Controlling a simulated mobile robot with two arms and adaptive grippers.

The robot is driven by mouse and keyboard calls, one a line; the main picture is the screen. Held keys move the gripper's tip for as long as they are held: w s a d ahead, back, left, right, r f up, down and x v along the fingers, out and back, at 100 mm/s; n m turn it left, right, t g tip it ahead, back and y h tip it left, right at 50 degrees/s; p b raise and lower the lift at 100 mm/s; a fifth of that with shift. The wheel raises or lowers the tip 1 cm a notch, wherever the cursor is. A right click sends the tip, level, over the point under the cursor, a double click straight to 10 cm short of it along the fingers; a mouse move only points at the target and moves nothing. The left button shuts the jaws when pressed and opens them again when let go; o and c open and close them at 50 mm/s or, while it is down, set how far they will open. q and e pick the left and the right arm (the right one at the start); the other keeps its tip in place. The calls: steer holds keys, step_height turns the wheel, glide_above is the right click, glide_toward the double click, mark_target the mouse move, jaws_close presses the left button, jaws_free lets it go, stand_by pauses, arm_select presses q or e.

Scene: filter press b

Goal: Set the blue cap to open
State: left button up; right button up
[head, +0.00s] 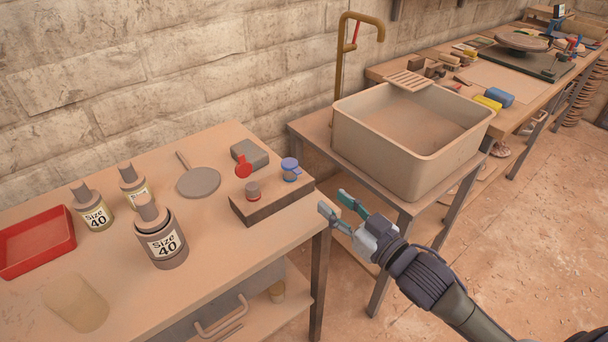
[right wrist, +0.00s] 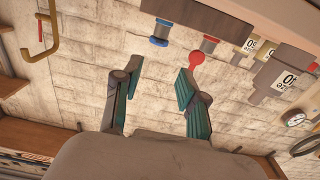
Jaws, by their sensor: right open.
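The blue cap (head: 290,163) sits at the top of a small grey jar at the right end of a dark wooden block (head: 262,207) on the table. The cap looks to lie over the jar's mouth, though its exact tilt is hard to tell. In the right wrist view the blue cap (right wrist: 159,42) shows beyond the fingertips, with the scene upside down. My right gripper (head: 334,204) is open and empty, off the table's right edge, right of and nearer than the cap. It also shows in the right wrist view (right wrist: 159,72). My left gripper is not in view.
A small jar (head: 253,190) with a red cap (head: 243,168) swung out stands left of the blue one. A grey block (head: 250,153) lies behind. Several Size 40 bottles and a red tray (head: 36,243) stand left. A sink (head: 408,140) stands behind my right gripper.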

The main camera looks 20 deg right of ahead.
mark_target(300, 173)
steer(key=p+x, duration=0.1)
steer(key=x, duration=1)
steer(key=shift+w+f, duration=0.1)
steer(key=shift+f, duration=0.05)
jaws_close()
